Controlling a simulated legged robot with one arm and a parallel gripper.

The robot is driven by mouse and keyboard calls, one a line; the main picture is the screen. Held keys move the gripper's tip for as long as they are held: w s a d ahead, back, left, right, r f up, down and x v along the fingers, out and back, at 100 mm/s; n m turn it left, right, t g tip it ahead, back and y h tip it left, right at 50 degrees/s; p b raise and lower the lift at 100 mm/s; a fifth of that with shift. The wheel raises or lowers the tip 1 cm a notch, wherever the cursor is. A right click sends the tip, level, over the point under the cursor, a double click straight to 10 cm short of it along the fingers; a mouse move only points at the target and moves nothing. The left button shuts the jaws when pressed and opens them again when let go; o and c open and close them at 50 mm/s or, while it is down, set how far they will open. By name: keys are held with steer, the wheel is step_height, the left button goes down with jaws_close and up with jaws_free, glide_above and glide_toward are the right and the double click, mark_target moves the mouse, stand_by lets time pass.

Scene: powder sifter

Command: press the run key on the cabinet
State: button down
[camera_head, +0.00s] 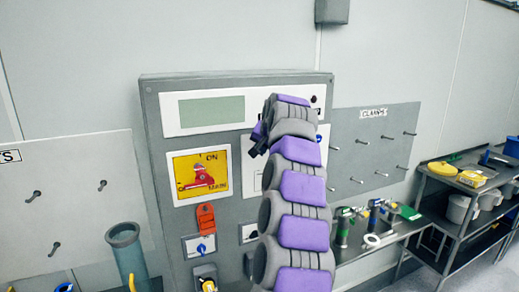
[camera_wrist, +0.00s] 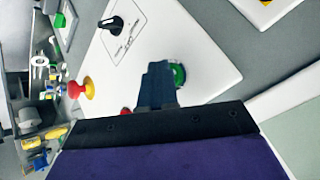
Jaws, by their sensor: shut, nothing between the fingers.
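The grey cabinet (camera_head: 160,150) stands against the wall in the head view, with my purple and grey arm across its right part. In the wrist view, a round green key (camera_wrist: 180,75) sits on a white panel (camera_wrist: 205,45) and is partly hidden behind my fingers. I cannot read a label on it. My gripper (camera_wrist: 158,72) is shut and empty, its fingertips right at the green key's edge; I cannot tell whether they touch it. In the head view, my gripper (camera_head: 256,142) shows only as a dark piece left of the arm, in front of the cabinet.
The wrist view shows a black selector knob (camera_wrist: 112,23), a red-and-yellow mushroom button (camera_wrist: 83,88) and a partly hidden red button (camera_wrist: 125,111). The head view shows a yellow-plated red switch (camera_head: 202,177), a red tag (camera_head: 206,218), a pegboard (camera_head: 365,150) and a shelf rack (camera_head: 445,215).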

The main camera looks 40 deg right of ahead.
steer(key=shift+w, duration=0.15)
stand_by(0.5)
steer(key=shift+s+a+b, duration=0.15)
steer(key=shift+s+b, duration=0.5)
steer(key=shift+s, duration=0.15)
steer(key=shift+f, duration=0.1)
steer(key=s+b, duration=0.2)
steer(key=s+a+b, duration=0.1)
steer(key=s, duration=0.1)
steer(key=shift+s+a+b, duration=0.1)
steer(key=shift+s+b, duration=0.3)
